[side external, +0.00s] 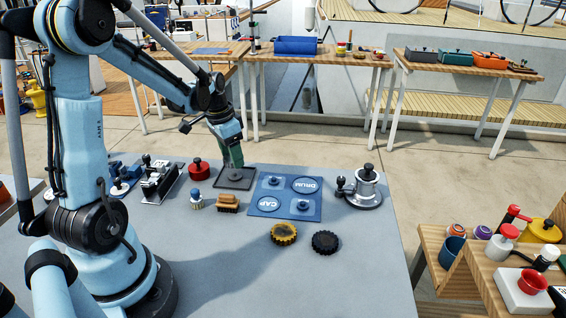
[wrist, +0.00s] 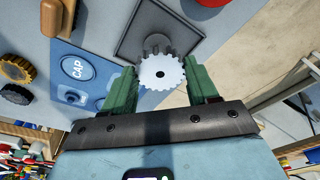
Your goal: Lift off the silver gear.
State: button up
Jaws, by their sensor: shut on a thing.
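The silver gear (wrist: 162,83) is a pale toothed disc with a dark centre hole. In the wrist view it sits between the green fingers of my gripper (wrist: 163,85), which is shut on it. A grey post (wrist: 158,43) stands on the dark square tray (wrist: 134,34) behind the gear. Whether the gear is still around a post is hidden. In the side external view my gripper (side external: 232,160) points down over the tray (side external: 235,183), and the gear itself cannot be made out there.
A blue mat (side external: 285,210) marked DRUM and CAP lies right of the tray. A yellow gear (side external: 283,233) and a black gear (side external: 325,242) lie in front. A silver winch (side external: 367,187) stands farther right. A brush (side external: 228,203) and red pot (side external: 199,170) are near the tray.

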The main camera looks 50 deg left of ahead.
jog(key=d+r, duration=0.7)
jog(key=d, duration=0.4)
jog(key=shift+w+d, duration=0.25)
jog(key=shift+d, duration=0.1)
jog(key=shift+r, duration=0.15)
jog(key=shift+r, duration=0.85)
